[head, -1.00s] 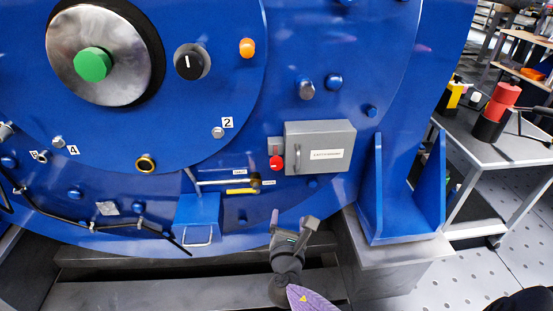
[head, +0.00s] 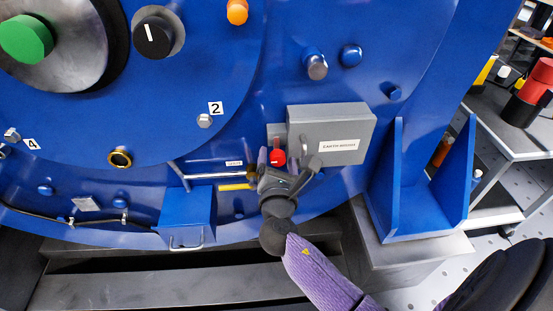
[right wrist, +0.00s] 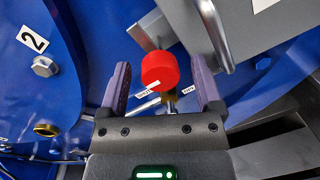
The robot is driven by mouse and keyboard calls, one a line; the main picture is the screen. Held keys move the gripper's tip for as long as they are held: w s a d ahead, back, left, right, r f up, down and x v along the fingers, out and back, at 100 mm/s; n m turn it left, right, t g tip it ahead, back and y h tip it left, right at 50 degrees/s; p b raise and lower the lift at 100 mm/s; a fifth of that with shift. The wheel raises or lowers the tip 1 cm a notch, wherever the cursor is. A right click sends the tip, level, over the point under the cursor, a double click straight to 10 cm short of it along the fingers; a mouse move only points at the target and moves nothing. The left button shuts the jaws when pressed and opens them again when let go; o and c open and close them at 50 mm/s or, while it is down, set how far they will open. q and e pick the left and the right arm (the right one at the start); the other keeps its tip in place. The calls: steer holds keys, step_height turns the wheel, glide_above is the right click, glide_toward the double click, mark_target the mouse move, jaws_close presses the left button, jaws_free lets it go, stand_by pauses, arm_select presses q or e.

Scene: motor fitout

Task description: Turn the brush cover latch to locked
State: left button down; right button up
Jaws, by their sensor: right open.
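A grey box (head: 345,118) with a label reading roughly "EARTH BRUSH" and a bar handle is fixed to the blue motor face. At its left side a red knob (head: 278,158) sits on a small grey plate (head: 275,133), the likely latch. My right gripper (head: 289,166) is open and empty, just below the knob, its fingers pointing up at it. In the right wrist view the red knob (right wrist: 160,70) shows between the two spread fingers of the right gripper (right wrist: 161,78), with gaps on both sides. Contact is not visible. My left gripper is out of view.
Left of the gripper are a steel rod (head: 215,176), a yellow bar (head: 237,187) and a blue box (head: 187,210) with a handle. A blue bracket (head: 393,195) stands to the right. A grey side table (head: 500,130) holds a red-black cylinder (head: 535,92).

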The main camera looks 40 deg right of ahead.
steer(key=shift+w+d, duration=0.35)
steer(key=shift+w, duration=0.1)
jaws_close()
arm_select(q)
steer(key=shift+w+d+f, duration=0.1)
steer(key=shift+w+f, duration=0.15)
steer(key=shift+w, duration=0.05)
